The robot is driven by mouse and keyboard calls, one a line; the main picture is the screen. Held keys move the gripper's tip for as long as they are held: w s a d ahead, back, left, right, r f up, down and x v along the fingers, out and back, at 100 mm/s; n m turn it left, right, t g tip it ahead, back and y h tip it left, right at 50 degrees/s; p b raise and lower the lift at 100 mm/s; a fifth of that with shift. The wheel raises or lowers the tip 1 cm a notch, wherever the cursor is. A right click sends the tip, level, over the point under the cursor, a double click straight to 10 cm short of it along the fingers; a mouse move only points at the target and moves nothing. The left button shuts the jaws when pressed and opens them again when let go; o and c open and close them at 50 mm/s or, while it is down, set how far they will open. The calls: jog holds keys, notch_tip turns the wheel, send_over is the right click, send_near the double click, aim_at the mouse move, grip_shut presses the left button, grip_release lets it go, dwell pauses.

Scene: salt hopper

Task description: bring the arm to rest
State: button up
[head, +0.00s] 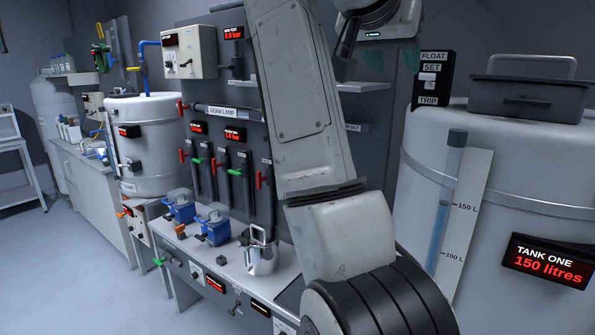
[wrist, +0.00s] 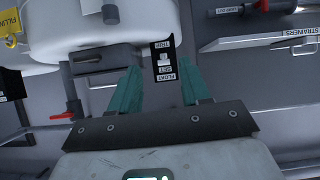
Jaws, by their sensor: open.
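My arm crosses the middle of the head view, raised from the bottom to the top edge. My gripper (head: 390,64) hangs at the top of that view, its teal fingers partly showing below the wrist. In the wrist view my gripper (wrist: 159,68) is open, with the two teal fingers apart. I see nothing held between them. Beyond the fingers the black float switch panel (wrist: 164,62) appears upside down; I cannot tell how far off it is.
White tank one (head: 500,150) stands at the right, with a dark lidded box (head: 522,92) on top. A shelf (head: 362,87) is behind my arm. Open floor (head: 60,260) lies at left.

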jog(key=w+d+f+n+g+y, duration=0.1)
jog(key=d+f+n+g, duration=0.2)
jog(key=f, duration=2.2)
jog(key=s+d+f+n+g+y, duration=0.1)
jog(key=s+d+f, duration=0.2)
jog(key=f, duration=0.7)
jog(key=s+d+f+y, duration=0.1)
jog(key=s+d+f, duration=0.25)
jog(key=f, duration=0.55)
jog(key=s+d+f+n+g+y+b, duration=0.1)
jog(key=s+d+f+g+y, duration=0.15)
jog(key=s+f, duration=1.4)
jog(key=s+f+g, duration=0.1)
jog(key=s+f, duration=0.3)
jog(key=s, duration=0.6)
jog(key=s+d+f+n+g+y, duration=0.1)
jog(key=s+f, duration=0.3)
jog(key=s, duration=0.7)
jog(key=shift+f+b, duration=0.15)
jog(key=shift+b, duration=0.3)
jog(key=shift+d, duration=0.1)
jog(key=shift+c, duration=0.4)
